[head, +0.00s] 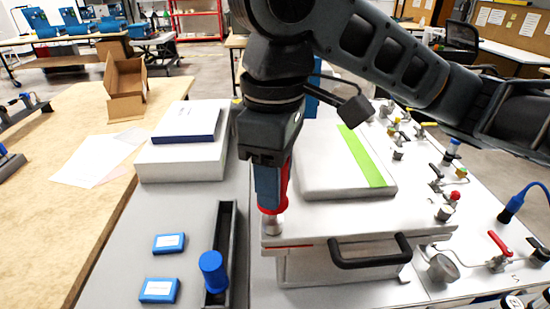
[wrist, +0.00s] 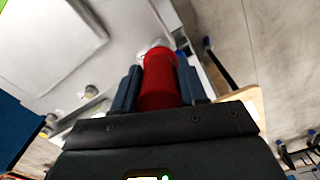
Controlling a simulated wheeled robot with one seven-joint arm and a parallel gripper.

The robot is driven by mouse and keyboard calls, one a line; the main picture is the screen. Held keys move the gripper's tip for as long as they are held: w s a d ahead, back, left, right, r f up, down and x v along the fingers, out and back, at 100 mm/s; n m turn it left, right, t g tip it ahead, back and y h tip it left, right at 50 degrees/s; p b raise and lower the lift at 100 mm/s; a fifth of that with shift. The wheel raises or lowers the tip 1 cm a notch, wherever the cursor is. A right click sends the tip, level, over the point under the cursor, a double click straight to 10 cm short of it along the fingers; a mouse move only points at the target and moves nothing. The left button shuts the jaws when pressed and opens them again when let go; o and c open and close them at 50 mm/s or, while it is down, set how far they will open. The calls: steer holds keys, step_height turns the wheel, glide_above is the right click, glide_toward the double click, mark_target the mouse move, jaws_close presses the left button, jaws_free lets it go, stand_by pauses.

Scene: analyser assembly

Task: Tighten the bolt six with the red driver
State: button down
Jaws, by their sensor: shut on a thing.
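My gripper (head: 270,192) is shut on the red driver (head: 273,208), which points down at the front left corner of the analyser (head: 350,263). In the wrist view the red driver (wrist: 160,82) sits between the two dark blue fingers of my gripper (wrist: 158,88). A short silvery cylinder (head: 272,226) shows directly below the driver's red collar, at the analyser's top edge. I cannot tell whether it is the driver's socket or a bolt head. Bolt six cannot be told apart, and the contact at the tip is not clear.
A blue driver (head: 212,272) stands in a narrow black tray (head: 226,225) to the left. Two small blue boxes (head: 169,243) lie beside the tray. A white box (head: 185,160) is behind. The black handle (head: 370,252) projects from the analyser's front. Valves and gauges (head: 442,268) stand at the right.

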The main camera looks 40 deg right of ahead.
steer(key=m+p, duration=0.1)
steer(key=m, duration=0.1)
steer(key=m+p, duration=0.4)
steer(key=shift+r, duration=0.25)
steer(key=shift+f+m, duration=0.2)
steer(key=shift+m, duration=0.5)
steer(key=m, duration=0.4)
steer(key=shift+a+m, duration=0.15)
steer(key=shift+m, duration=0.25)
steer(key=c, duration=0.7)
jaws_free()
steer(key=shift+c, duration=0.2)
steer(key=shift+w, duration=0.1)
steer(key=shift+c, duration=0.4)
jaws_close()
